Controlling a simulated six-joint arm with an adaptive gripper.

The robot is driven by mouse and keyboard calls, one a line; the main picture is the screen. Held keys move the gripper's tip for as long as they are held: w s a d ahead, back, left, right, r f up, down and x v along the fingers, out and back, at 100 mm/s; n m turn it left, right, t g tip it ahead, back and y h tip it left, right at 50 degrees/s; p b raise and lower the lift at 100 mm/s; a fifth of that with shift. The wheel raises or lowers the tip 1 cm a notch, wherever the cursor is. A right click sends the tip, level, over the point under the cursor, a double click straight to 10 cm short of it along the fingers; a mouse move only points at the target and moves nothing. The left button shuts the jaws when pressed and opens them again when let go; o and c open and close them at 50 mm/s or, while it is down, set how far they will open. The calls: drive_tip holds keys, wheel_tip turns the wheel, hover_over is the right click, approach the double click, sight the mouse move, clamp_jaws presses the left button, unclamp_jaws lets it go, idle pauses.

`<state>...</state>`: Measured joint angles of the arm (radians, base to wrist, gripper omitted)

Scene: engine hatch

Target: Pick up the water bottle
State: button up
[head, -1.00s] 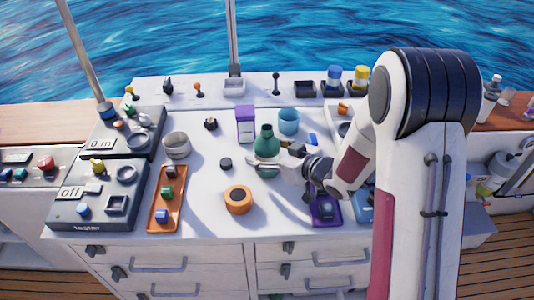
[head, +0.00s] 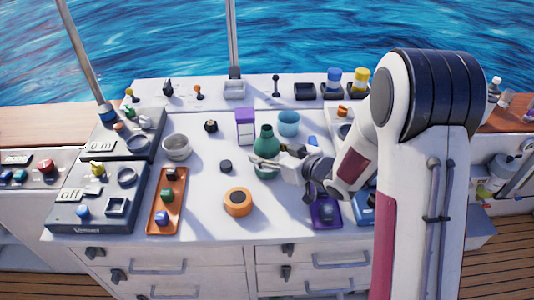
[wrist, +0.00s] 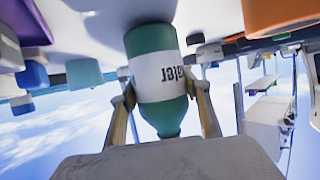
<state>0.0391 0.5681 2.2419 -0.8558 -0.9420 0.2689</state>
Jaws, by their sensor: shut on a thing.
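The water bottle (head: 265,144) is green with a narrow neck and stands upright on the white worktop in the head view. In the wrist view the green bottle (wrist: 157,75) appears upside down, with a white label band bearing dark letters. My gripper (head: 262,162) reaches in from the right at the bottle's mid-height. In the wrist view its two fingers (wrist: 160,108) lie on either side of the bottle, shut on it. The fingers hide part of the label in the head view.
A purple-and-white box (head: 244,126) and a light blue cup (head: 288,123) stand close behind the bottle. An orange ring-shaped item (head: 238,201) lies in front, a small dark puck (head: 226,166) to the left. A purple tray (head: 325,212) sits below my arm.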

sight(263, 126)
drive_tip(key=shift+r, duration=4.65)
drive_tip(key=shift+a, duration=0.1)
